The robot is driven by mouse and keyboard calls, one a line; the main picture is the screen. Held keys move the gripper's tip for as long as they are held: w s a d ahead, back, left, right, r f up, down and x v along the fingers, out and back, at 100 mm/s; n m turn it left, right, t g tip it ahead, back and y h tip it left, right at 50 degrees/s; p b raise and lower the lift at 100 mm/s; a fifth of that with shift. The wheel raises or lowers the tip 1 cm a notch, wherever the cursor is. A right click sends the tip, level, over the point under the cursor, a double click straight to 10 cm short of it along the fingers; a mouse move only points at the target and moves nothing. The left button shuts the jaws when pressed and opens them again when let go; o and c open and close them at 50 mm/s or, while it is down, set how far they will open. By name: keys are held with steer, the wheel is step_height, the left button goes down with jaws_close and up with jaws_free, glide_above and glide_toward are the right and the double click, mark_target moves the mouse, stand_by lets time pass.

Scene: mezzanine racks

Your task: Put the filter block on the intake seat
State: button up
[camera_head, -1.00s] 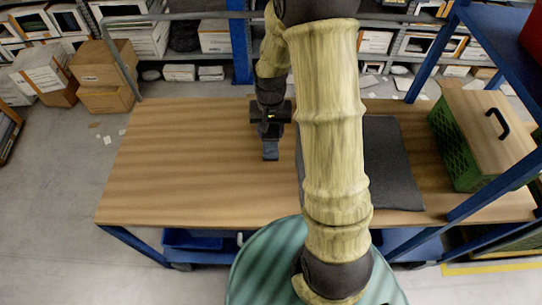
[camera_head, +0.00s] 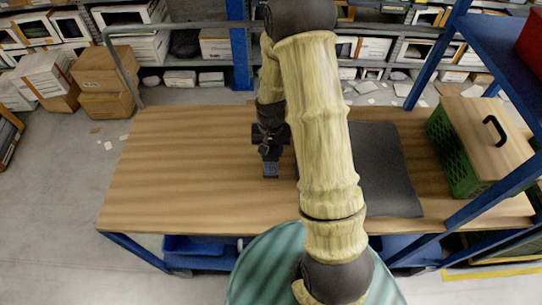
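My gripper (camera_head: 270,163) is above or at the wooden table (camera_head: 185,175), left of the dark mat, and points down. A small blue-grey piece (camera_head: 271,170) shows at its tip. I cannot tell whether this is the filter block or the fingers themselves. The finger opening is too small to make out. I cannot pick out an intake seat; my arm hides part of the table and of the dark grey mat (camera_head: 385,175).
A green crate (camera_head: 450,160) with a wooden lid (camera_head: 485,135) and black handle stands at the table's right end. Blue rack posts (camera_head: 430,60) rise there. The table's left half is clear. Cardboard boxes (camera_head: 105,75) stand on the floor behind left.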

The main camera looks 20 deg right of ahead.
steer(key=shift+f, duration=0.1)
steer(key=shift+f+p, duration=0.5)
steer(key=shift+f, duration=1.45)
steer(key=shift+f, duration=0.2)
steer(key=o, duration=1.1)
steer(key=shift+o, duration=0.2)
step_height(320, 180, up, 12)
steer(key=b, duration=0.2)
steer(key=shift+r+b, duration=0.2)
steer(key=shift+b, duration=0.2)
